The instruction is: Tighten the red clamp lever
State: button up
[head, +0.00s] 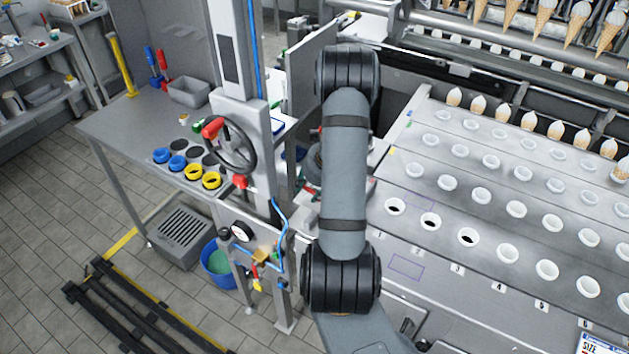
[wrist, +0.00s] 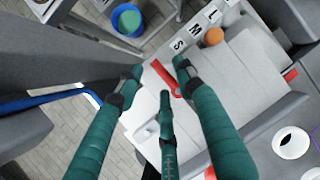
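A red lever (wrist: 163,74) lies on a pale grey machine surface in the wrist view, near its upper middle. My gripper (wrist: 158,76) has dark teal fingers, spread apart and empty. The lever shows in the gap between the two upper fingertips, and the third finger comes up from below. I cannot tell whether any finger touches the lever. In the head view my arm hides most of the lever's area, and I cannot make out my gripper clearly there.
Beside the lever are S, M and L labels (wrist: 195,30) and an orange knob (wrist: 213,36). A black handwheel (head: 229,145) stands left of my arm. Rows of white cone holders (head: 481,196) fill the right. A blue bucket (head: 218,268) stands on the floor.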

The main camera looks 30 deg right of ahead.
jog(key=v, duration=1.1)
jog(key=shift+r, duration=0.2)
jog(key=shift+s, duration=0.15)
jog(key=x, duration=1.2)
dwell(0.4)
